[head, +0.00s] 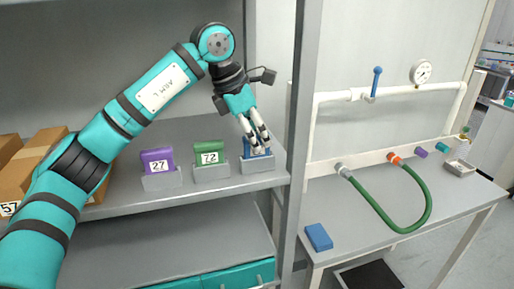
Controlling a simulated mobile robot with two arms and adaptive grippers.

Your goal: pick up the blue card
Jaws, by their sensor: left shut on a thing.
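The blue card (247,149) stands in a grey holder (258,166) at the right end of the shelf. Its lower part is hidden by the holder's front, and my fingers cover much of its face, so I cannot read any number on it. My left gripper (259,150) reaches down from above and is shut on the blue card. My right gripper is not in view.
A green card (209,153) marked 72 and a purple card (157,160) marked 27 stand in holders to the left. Cardboard boxes (38,160) are at far left. A grey post (299,120) rises right of my gripper. A blue block (319,237) lies on the bench.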

